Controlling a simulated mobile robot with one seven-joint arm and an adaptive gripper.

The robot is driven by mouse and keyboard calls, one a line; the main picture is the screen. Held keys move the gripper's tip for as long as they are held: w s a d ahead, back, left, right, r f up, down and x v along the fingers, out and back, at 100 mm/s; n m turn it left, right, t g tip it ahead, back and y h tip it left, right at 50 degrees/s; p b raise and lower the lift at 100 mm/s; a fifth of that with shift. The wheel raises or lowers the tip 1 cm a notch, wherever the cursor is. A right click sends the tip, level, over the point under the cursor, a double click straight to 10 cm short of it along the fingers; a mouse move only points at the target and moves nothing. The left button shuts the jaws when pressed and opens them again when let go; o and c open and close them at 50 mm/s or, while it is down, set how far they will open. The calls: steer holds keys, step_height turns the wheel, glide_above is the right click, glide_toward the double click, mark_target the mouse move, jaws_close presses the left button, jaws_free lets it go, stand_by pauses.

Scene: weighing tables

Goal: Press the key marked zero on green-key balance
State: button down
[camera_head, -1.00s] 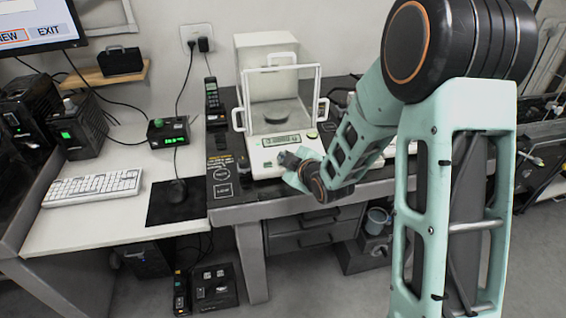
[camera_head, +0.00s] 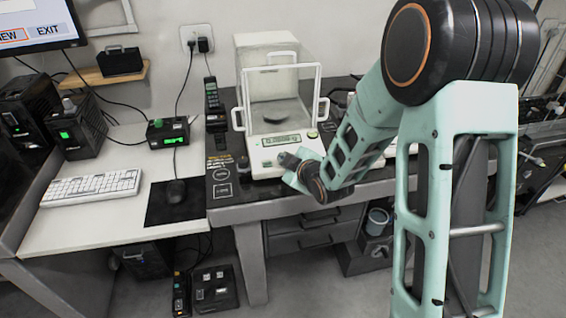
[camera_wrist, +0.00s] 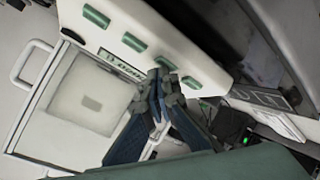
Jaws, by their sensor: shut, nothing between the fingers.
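The green-key balance (camera_head: 268,158) is white with a clear draft shield, on the dark weighing table. Its lit display (camera_head: 281,140) faces front. In the wrist view its front panel (camera_wrist: 215,75) runs diagonally with a row of green keys, such as one at the upper left (camera_wrist: 96,16), one lower along the row (camera_wrist: 134,42) and one beside my fingertips (camera_wrist: 166,62). The key markings are not legible. My gripper (camera_head: 289,159) is shut and empty at the balance's front; its fingertips (camera_wrist: 164,86) cover part of the display (camera_wrist: 120,66). I cannot tell whether they touch.
A handset (camera_head: 214,105) stands left of the balance. A small green-lit device (camera_head: 168,132), keyboard (camera_head: 92,186) and mouse (camera_head: 176,190) lie on the white desk further left. Drawers (camera_head: 312,232) sit under the weighing table. The draft shield's handles stick out at its sides.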

steer(key=shift+r, duration=0.1)
stand_by(0.3)
steer(key=shift+s+r, duration=0.25)
steer(key=shift+r, duration=0.35)
steer(key=r+p, duration=0.1)
steer(key=s+r+p, duration=0.1)
steer(key=r, duration=0.1)
steer(key=r+p, duration=0.1)
steer(key=shift+s+d+r, duration=0.2)
steer(key=shift+d+r, duration=0.05)
steer(key=shift+r, duration=0.15)
stand_by(0.6)
